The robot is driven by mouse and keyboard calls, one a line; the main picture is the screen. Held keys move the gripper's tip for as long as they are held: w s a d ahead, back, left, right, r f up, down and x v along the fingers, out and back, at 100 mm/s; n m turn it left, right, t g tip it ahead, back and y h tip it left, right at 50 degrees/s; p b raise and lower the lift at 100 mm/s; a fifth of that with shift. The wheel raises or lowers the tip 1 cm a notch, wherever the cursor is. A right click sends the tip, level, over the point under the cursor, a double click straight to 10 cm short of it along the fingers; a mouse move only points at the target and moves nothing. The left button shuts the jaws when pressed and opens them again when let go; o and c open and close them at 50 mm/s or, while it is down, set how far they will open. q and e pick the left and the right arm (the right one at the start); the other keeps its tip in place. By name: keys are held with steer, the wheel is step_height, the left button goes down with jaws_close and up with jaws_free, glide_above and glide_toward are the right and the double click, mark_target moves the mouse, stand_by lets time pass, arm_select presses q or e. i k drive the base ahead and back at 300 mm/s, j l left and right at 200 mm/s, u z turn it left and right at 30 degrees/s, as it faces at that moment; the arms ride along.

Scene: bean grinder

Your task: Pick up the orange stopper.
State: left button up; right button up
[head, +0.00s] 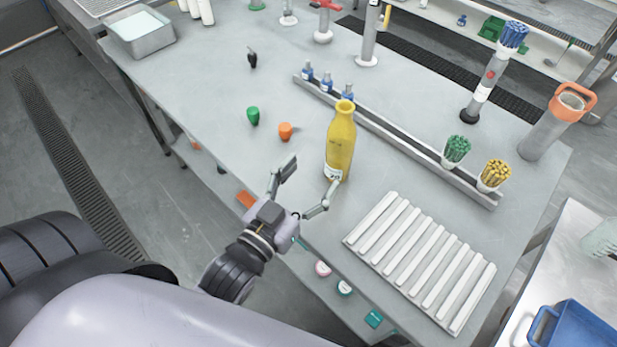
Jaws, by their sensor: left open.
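The orange stopper (286,131) stands on the grey table, between a green stopper (253,116) on its left and a yellow bottle (341,142) on its right. My left gripper (304,183) is open and empty at the table's near edge. Its fingers are spread wide, one below the orange stopper and the other close to the bottle's base. I cannot tell whether that finger touches the bottle. The orange stopper lies a little beyond the fingertips and is fully visible. My right gripper is not in view.
A white ribbed rack (420,262) lies to the right of the gripper. A long metal rail (400,138) with small blue-capped bottles and cups of green and yellow sticks runs behind the yellow bottle. A black stopper (252,58) stands farther back. The table's left part is mostly clear.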

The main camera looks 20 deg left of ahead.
mark_target(284, 129)
steer(key=j, duration=1.6)
steer(key=i+z, duration=0.05)
